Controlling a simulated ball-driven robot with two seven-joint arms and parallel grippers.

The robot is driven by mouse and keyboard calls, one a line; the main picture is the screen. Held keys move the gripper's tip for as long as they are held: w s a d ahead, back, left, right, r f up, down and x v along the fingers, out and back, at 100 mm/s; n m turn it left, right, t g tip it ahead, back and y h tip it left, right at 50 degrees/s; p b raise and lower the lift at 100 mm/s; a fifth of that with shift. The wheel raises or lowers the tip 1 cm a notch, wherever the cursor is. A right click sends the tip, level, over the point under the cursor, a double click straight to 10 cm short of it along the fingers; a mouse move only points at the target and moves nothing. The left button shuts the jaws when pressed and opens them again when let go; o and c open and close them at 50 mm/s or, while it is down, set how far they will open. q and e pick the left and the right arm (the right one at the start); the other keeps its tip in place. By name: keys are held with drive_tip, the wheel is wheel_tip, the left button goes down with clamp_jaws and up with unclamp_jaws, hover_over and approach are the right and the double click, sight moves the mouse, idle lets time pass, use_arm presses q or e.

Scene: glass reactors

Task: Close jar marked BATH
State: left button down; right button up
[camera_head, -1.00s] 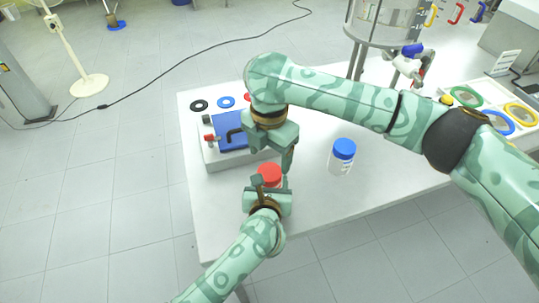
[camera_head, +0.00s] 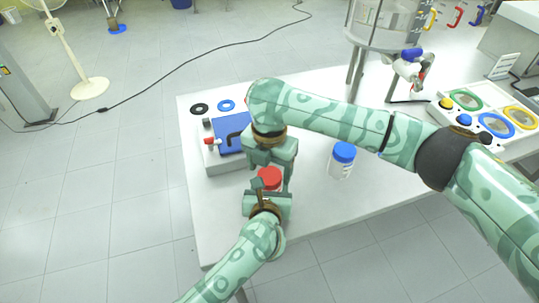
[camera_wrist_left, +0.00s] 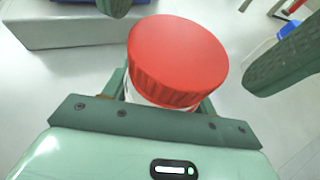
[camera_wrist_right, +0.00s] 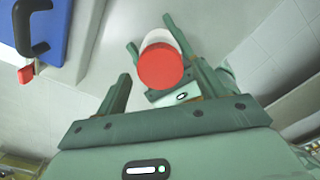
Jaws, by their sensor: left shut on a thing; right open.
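A jar with a red lid (camera_head: 269,178) stands near the table's front left; its white body shows under the lid in the right wrist view (camera_wrist_right: 158,37). My left gripper (camera_head: 268,190) is shut on this jar's body from the front, below the lid (camera_wrist_left: 178,55). My right gripper (camera_head: 271,168) is open, pointing down from above, with its fingers on either side of the red lid and apart from it in the wrist views. The lid sits on the jar; how tightly cannot be told. A blue-lidded jar (camera_head: 342,160) stands to the right; neither label is readable.
A grey device with a blue top (camera_head: 233,137) is just behind the red-lidded jar. Black (camera_head: 200,109) and blue (camera_head: 226,105) rings lie behind it. A glass reactor on a stand (camera_head: 380,25) and a tray of coloured rings (camera_head: 496,123) are at the right. The table's front is clear.

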drive_tip(key=shift+f, duration=0.75)
drive_tip(key=c, duration=1)
drive_tip(key=m, duration=0.3)
drive_tip(key=o, duration=1.1)
drive_tip(key=shift+r, duration=2.3)
